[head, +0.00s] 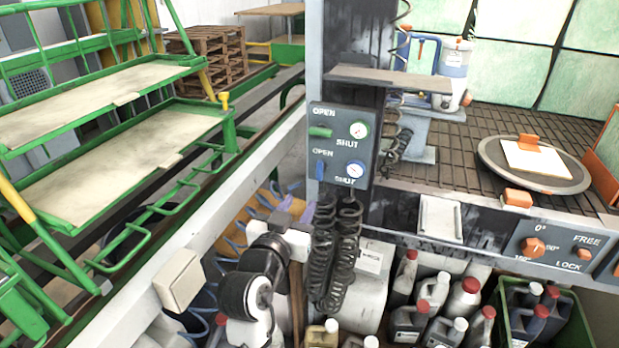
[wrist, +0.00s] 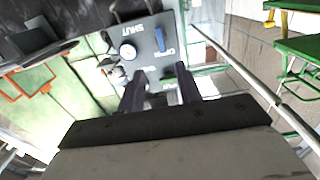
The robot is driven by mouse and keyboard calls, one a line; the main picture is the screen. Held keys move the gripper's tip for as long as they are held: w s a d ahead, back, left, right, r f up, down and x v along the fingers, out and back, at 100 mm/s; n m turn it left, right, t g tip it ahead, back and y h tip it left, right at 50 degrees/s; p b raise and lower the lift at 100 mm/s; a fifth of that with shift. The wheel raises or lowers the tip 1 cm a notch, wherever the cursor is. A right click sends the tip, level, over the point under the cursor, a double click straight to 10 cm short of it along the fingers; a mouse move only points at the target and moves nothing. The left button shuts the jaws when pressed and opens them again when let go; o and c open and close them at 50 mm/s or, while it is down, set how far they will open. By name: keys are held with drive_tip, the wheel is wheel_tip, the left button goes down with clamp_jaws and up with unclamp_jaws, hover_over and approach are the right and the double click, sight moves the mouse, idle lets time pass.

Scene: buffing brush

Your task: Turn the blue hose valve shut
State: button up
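The blue hose valve (head: 320,169) is a small lever on the lower left of a grey panel (head: 341,144). It stands roughly upright, below the lower OPEN label and left of the SHUT label and a blue-rimmed gauge (head: 355,169). In the wrist view the blue valve (wrist: 160,40) shows beyond my fingertips, beside its gauge (wrist: 127,50). My gripper (wrist: 161,77) is open, its two dark fingers apart, pointing at the panel, with no grip on the blue lever. In the head view my arm is below and left of the panel; the fingertips are hard to make out.
A green valve (head: 320,131) with its own gauge (head: 359,130) sits just above the blue one. Black coiled hoses (head: 338,250) hang below the panel. Several bottles (head: 435,300) stand underneath at the right. A green stepped platform (head: 110,110) is at the left.

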sight(319, 171)
drive_tip(key=p+x, duration=0.3)
drive_tip(key=x, duration=1)
drive_tip(key=shift+w+p, duration=0.2)
drive_tip(key=shift+p, duration=0.2)
drive_tip(key=c, duration=0.7)
drive_tip(key=shift+c, duration=0.2)
